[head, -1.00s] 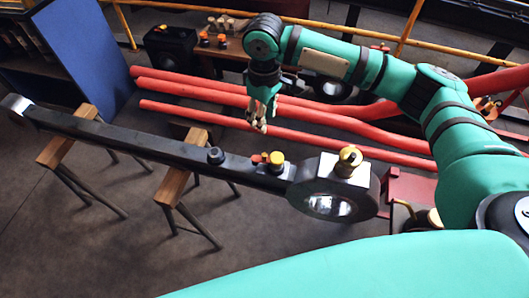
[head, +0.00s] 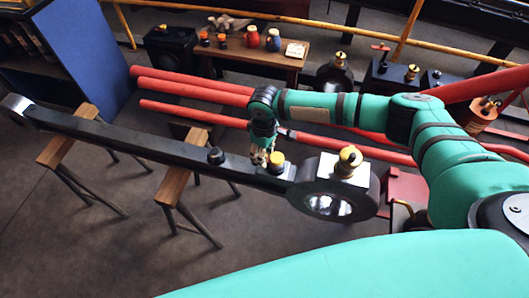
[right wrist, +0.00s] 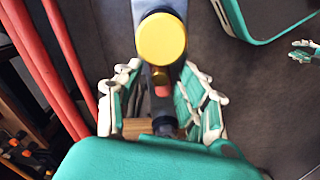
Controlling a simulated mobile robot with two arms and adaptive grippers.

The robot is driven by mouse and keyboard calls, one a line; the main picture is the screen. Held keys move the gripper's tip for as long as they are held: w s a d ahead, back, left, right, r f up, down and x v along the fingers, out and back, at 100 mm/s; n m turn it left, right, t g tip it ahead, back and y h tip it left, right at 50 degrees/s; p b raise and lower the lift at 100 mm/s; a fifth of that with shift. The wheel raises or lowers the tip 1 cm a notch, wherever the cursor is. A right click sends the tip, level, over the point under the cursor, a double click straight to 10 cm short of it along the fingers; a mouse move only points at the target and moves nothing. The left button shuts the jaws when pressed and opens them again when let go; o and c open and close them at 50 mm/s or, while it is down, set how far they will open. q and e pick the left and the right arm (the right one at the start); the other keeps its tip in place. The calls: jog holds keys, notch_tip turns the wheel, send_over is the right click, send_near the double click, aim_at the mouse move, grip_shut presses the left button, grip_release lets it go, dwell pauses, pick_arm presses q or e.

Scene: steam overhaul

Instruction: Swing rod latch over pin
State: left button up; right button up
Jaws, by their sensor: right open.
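The long dark rod (head: 120,138) lies across two wooden trestles, its big round end at the right. A yellow-capped fitting (head: 277,161) stands on it; the yellow cap (right wrist: 162,38) also shows in the right wrist view. A small red tip (right wrist: 162,91), apparently the latch, and a small brass piece (right wrist: 160,75) lie beside the cap. The pin cannot be told apart clearly. My right gripper (head: 260,157) is open at the rod beside the cap; in the wrist view its fingers (right wrist: 163,88) flank the red tip. What seems my left gripper (right wrist: 303,52) is at the wrist view's right edge.
Red pipes (head: 190,86) run behind the rod. A brass fitting (head: 349,160) stands on the rod's round end. A wooden bench (head: 278,62) with small containers stands at the back. The floor in front of the rod is clear.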

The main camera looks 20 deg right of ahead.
jog(key=shift+f, duration=0.2)
grip_shut()
jog(key=p, duration=0.1)
jog(key=m+p, duration=0.1)
jog(key=p, duration=0.1)
jog(key=shift+s+a+r, duration=0.1)
jog(key=shift+s+r, duration=0.1)
jog(key=shift+r, duration=0.1)
jog(key=shift+f+m+p, duration=0.2)
jog(key=shift+m+p, duration=0.1)
jog(key=shift+p, duration=0.15)
jog(key=shift+f, duration=0.1)
grip_release()
